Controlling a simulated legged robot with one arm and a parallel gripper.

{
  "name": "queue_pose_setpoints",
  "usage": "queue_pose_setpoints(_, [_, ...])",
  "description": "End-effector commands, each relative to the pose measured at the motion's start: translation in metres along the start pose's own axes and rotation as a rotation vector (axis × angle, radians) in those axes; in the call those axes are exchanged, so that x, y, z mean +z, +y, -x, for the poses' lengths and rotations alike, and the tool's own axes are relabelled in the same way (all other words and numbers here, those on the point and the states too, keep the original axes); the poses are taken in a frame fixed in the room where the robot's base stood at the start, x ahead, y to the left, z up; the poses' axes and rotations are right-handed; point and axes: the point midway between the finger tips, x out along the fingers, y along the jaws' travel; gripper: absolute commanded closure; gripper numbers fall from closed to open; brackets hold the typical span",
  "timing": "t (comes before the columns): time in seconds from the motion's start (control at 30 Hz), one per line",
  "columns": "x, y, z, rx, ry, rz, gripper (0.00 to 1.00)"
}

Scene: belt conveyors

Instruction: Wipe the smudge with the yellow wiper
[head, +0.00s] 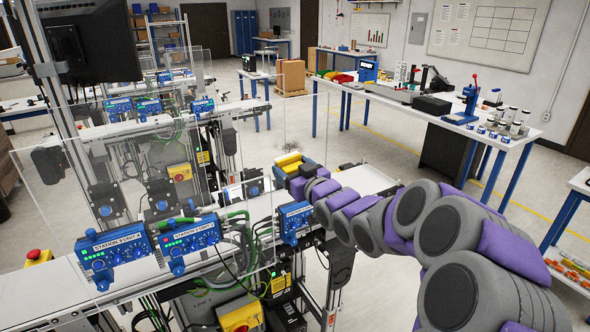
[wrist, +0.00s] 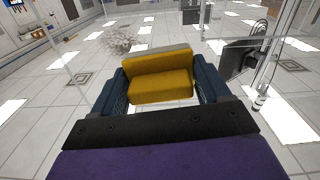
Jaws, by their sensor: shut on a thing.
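My gripper (head: 297,173) is shut on the yellow wiper (head: 289,160) beside the clear panel at the conveyor. In the wrist view the yellow wiper (wrist: 160,82) sits between the two dark blue fingers of my gripper (wrist: 160,92), with a grey strip along its far edge. A speckled grey smudge (wrist: 122,40) shows beyond the wiper, up and to the left, apart from it. Whether the wiper touches the panel cannot be told.
Clear panels (head: 306,110) stand upright around the conveyor (head: 365,178). Blue control boxes (head: 296,222) line its near side, with cables below. A dark monitor (wrist: 240,57) is right of the wiper in the wrist view. A workbench (head: 400,95) stands behind at the right.

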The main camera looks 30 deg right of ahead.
Motion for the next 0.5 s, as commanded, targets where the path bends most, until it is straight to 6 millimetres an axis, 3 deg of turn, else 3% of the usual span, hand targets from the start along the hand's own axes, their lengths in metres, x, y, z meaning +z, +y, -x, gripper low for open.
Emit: queue_pose_setpoints(0.5, [0.001, 0.002, -0.046, -0.003, -0.002, -0.002, 0.48])
